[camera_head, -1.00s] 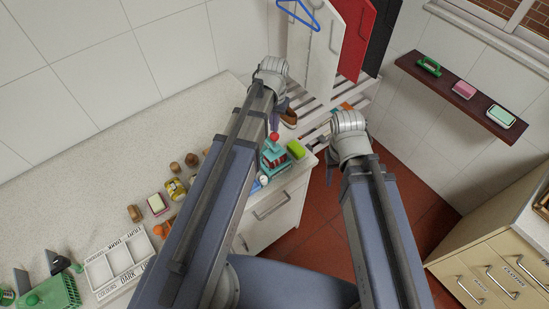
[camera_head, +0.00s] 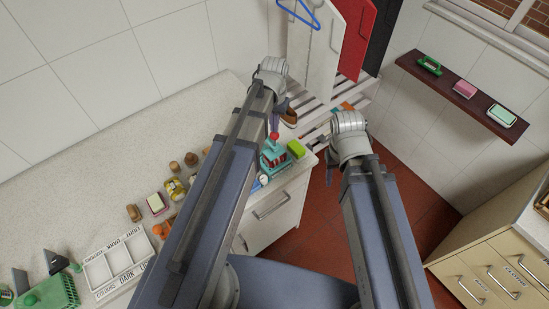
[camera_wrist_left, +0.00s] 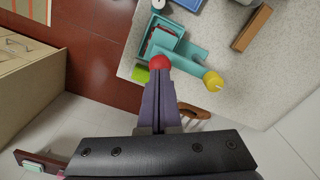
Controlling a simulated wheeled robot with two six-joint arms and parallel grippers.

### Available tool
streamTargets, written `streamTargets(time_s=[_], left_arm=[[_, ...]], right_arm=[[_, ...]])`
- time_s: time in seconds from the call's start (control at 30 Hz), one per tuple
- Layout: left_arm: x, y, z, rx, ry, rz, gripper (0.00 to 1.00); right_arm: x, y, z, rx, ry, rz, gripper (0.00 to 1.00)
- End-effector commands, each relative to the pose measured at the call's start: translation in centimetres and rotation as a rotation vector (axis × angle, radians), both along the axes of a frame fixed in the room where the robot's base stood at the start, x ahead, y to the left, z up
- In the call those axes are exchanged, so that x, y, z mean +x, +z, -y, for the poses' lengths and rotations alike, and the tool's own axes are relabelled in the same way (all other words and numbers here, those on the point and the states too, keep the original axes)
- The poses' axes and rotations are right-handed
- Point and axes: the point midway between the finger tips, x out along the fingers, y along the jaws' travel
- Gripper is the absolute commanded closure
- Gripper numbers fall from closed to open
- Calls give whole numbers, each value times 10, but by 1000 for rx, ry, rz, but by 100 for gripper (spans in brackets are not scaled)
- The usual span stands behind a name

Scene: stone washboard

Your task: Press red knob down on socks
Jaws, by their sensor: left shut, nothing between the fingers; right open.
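The red knob (camera_head: 274,136) tops a teal press (camera_head: 274,160) near the counter's right end. The knob also shows in the left wrist view (camera_wrist_left: 160,62), beside the teal tray (camera_wrist_left: 165,40). Something dark red and grey lies in that tray; I cannot make out whether it is socks. My left gripper (camera_head: 274,126) is shut and empty, with its tips right at the knob. In the left wrist view its fingers (camera_wrist_left: 160,75) overlap the knob's edge; contact is unclear. My right gripper (camera_head: 322,153) is open, to the right of the press, holding nothing.
A green block (camera_head: 296,149) sits beside the press. A brown shoe (camera_head: 289,118) lies on the slatted rack behind. A yellow round part (camera_wrist_left: 213,81) ends a teal arm of the press. A labelled white tray (camera_head: 116,262) and a green basket (camera_head: 52,293) stand at the left.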

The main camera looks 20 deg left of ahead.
Motion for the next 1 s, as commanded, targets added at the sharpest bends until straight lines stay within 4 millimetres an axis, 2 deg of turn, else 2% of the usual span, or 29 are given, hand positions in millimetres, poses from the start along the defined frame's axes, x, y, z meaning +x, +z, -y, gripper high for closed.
streamTargets(time_s=[0.57, 1.0], left_arm=[[0, -18, 0, 0, 0, 0, 100], [0, -18, 0, 0, 0, 0, 100]], right_arm=[[0, -18, 0, 0, -2, 1, 50], [0, -18, 0, 0, -2, 1, 50]])
